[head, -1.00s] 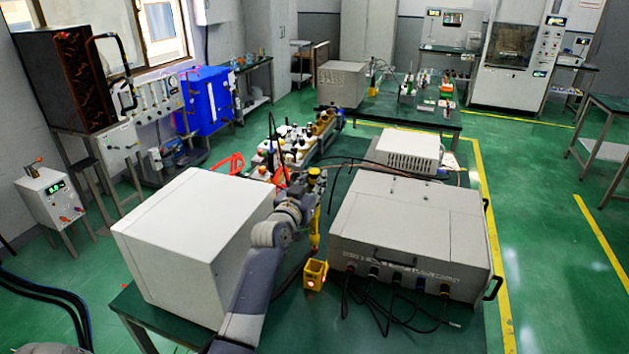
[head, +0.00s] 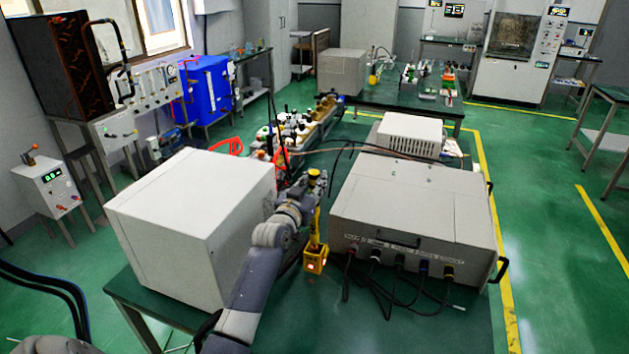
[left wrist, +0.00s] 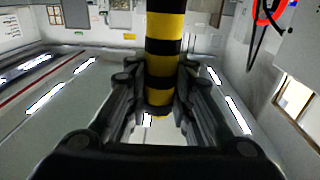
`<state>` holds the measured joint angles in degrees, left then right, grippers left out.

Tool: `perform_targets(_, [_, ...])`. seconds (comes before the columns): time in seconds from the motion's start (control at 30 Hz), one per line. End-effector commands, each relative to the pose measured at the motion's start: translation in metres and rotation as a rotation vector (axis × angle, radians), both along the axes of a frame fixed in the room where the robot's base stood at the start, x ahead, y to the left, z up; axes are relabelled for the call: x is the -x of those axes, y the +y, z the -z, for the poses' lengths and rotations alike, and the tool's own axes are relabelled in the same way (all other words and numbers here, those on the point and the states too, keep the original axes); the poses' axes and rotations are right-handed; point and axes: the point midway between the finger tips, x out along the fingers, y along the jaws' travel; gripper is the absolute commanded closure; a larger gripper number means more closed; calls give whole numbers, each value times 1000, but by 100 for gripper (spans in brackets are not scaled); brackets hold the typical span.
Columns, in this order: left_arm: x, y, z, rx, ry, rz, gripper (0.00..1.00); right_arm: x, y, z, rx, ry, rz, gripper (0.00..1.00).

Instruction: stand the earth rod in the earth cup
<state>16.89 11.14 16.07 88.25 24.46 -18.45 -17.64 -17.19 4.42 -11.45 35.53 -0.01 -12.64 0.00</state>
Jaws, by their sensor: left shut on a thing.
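The earth rod is yellow with black bands. It shows upright between the boxes in the head view (head: 316,226) and large between the fingers in the left wrist view (left wrist: 165,45). My left gripper (head: 315,183) is shut on the rod's upper part; its fingers flank the rod in the left wrist view (left wrist: 163,100). The earth cup (head: 314,262), a small yellow square holder with a lit front, stands on the green bench below. The rod's lower end meets the cup's top in the picture; I cannot tell whether it is inside. My right gripper is not in view.
A large pale box (head: 190,220) stands close left of my arm. A grey generator case (head: 415,208) stands close right, with black cables (head: 385,290) in front of it. Bottles (head: 300,128) and a white unit (head: 411,134) stand behind.

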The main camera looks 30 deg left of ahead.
Motion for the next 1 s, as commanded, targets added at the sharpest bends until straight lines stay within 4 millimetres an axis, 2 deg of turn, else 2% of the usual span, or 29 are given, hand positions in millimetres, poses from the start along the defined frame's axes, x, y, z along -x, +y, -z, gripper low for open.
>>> perform_targets(0.1, [0,0,12,-1,-2,0,100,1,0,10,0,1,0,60])
perform_targets(0.5, [0,0,40,-1,-1,0,100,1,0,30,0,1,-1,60])
perform_targets(1.0, [0,0,45,-2,-3,0,100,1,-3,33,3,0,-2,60])
